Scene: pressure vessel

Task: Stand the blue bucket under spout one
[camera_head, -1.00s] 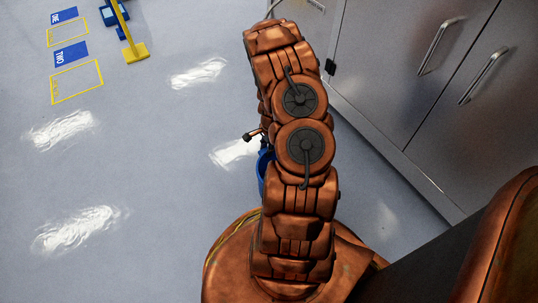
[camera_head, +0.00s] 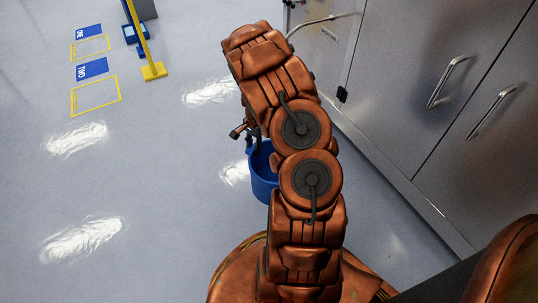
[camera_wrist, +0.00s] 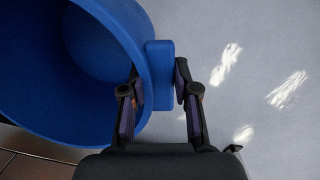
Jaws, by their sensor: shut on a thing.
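The blue bucket (camera_head: 263,185) is beside my arm in the head view, partly hidden behind it. In the wrist view the open-topped bucket (camera_wrist: 100,45) fills the upper left, and a blue block (camera_wrist: 159,75) sticks out from its rim. My gripper (camera_wrist: 157,82) has one finger on each side of this block and is shut on it. In the head view my gripper (camera_head: 252,138) is mostly hidden by the arm. Blue floor labels read ONE (camera_head: 88,32) and TWO (camera_head: 92,68), each beside a yellow outlined square. I cannot make out a spout.
A yellow post (camera_head: 140,40) stands on a yellow foot (camera_head: 153,71) right of the labels, with a small blue item (camera_head: 130,35) beside it. Metal cabinets (camera_head: 410,120) with bar handles line the right. Grey floor (camera_head: 150,180) with bright light patches is open at left.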

